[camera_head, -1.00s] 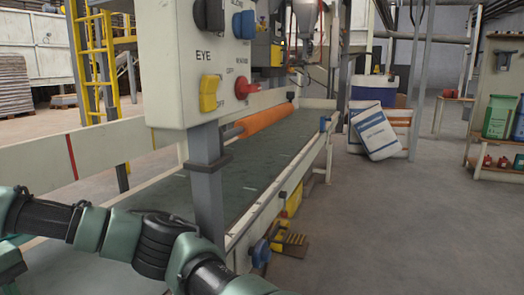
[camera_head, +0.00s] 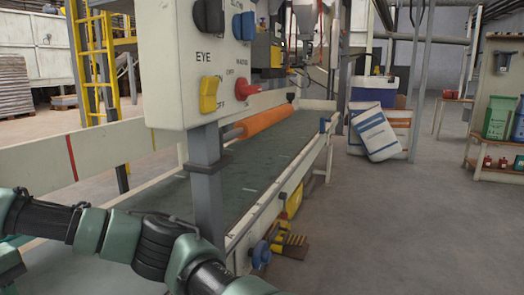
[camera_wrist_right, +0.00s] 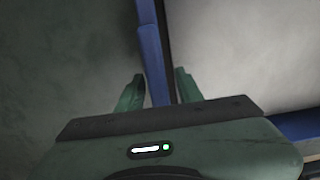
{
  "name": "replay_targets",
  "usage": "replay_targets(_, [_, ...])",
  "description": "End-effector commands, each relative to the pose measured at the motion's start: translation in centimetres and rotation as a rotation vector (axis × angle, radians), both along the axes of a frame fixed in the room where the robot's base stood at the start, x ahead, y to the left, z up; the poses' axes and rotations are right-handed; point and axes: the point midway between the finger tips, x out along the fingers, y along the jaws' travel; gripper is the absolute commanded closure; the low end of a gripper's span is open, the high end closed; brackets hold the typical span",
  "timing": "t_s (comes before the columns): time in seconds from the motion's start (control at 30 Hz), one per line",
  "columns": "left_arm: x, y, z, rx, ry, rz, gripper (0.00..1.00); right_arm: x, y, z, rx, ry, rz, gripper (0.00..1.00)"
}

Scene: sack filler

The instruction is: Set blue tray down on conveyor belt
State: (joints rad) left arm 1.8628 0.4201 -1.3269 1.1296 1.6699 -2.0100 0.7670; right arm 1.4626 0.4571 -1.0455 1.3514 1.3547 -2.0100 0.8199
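In the right wrist view, a blue rim (camera_wrist_right: 152,52) runs down between the two green fingers of my right gripper (camera_wrist_right: 160,80). One finger is on each side of it, close against it, so the gripper looks shut on this edge of the blue tray. Another blue edge (camera_wrist_right: 296,125) shows at the right, with a pale surface between. The rest of the tray is hidden. The dark green conveyor belt (camera_head: 262,160) runs away from me in the head view; the stretch in view is bare. My left arm crosses the lower left there, but its gripper is out of view.
A white control panel (camera_head: 170,60) on a grey post (camera_head: 207,190) stands before the belt, with an orange roller (camera_head: 265,121) behind. A pale rail (camera_head: 60,165) edges the left. Beyond are printed sacks (camera_head: 378,135) and a shelf (camera_head: 490,165).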

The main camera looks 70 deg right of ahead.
Motion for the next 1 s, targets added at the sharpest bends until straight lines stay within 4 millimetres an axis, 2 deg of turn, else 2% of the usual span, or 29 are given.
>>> replay_targets(0.17, [0.0,0.0,0.4,0.0,0.001,0.0,0.64,0.1,0.0,1.2,-0.001,-0.003,0.0,0.64])
replay_targets(0.5, [0.0,0.0,0.4,0.0,0.001,0.0,0.64,0.1,0.0,7.9,-0.002,-0.006,-0.001,0.64])
replay_targets(0.7, [0.0,0.0,0.4,0.0,0.0,0.0,0.64,0.1,0.0,10.8,-0.002,-0.002,-0.001,0.64])
replay_targets(1.0, [0.0,0.0,0.4,0.0,0.0,0.0,0.64,0.0,0.0,12.0,0.0,0.0,0.0,0.64])
